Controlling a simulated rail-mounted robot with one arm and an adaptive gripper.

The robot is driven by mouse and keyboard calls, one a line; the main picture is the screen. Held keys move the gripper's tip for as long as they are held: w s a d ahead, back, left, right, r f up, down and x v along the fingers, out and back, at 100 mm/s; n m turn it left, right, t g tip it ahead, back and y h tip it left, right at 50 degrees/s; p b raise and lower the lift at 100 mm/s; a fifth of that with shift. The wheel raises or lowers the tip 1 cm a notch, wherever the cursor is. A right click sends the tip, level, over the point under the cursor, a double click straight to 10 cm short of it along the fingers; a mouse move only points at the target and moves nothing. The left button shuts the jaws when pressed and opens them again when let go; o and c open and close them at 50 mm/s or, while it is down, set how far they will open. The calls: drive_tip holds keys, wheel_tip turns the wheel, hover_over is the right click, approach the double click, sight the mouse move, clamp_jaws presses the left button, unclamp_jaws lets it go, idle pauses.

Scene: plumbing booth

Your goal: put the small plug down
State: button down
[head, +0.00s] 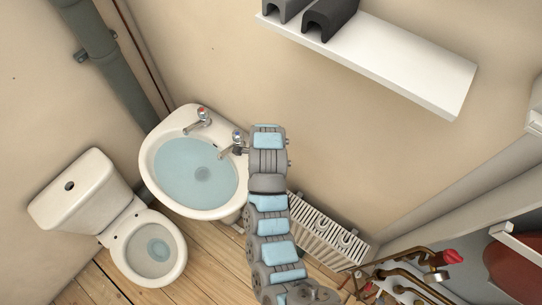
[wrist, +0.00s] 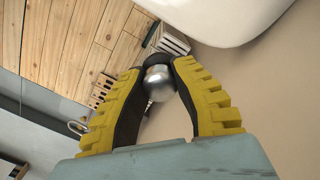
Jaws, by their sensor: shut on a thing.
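My gripper (wrist: 160,62) shows in the wrist view with its yellow-and-black fingers closed together around a rounded silver piece, which I take to be the small plug (wrist: 158,82). The fingers cover part of the plug. In the head view my arm reaches up to the right side of the washbasin (head: 147,165), by the blue-marked tap (head: 237,139). The fingers and the plug cannot be made out clearly there. A white curved surface, likely the basin, fills the top of the wrist view.
The basin holds water, with a second, red-marked tap (head: 203,115). A toilet (head: 120,220) stands at left, a radiator (head: 325,232) behind my arm. A white shelf (head: 400,68) holds two grey arched pieces. Copper pipes (head: 405,280) are at lower right. Wooden floor (head: 205,262) shows between.

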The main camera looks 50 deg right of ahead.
drive_tip(key=shift+w+d+f+b, duration=0.25)
drive_tip(key=shift+f+b, duration=0.05)
drive_tip(key=shift+b, duration=0.15)
drive_tip(key=shift+w+d+f+b, duration=1.25)
drive_tip(key=shift+w+f+b, duration=0.2)
drive_tip(key=shift+w+b, duration=0.25)
drive_tip(key=shift+w+d+f+b, duration=1.3)
drive_tip(key=shift+w+f+b, duration=0.2)
drive_tip(key=shift+w+b, duration=0.2)
drive_tip(key=shift+w+d+f+b, duration=1.25)
drive_tip(key=shift+w+f+b, duration=0.2)
drive_tip(key=shift+w+b, duration=0.25)
drive_tip(key=shift+w+d+f, duration=0.15)
drive_tip(key=shift+f+b, duration=0.65)
drive_tip(key=shift+f, duration=0.95)
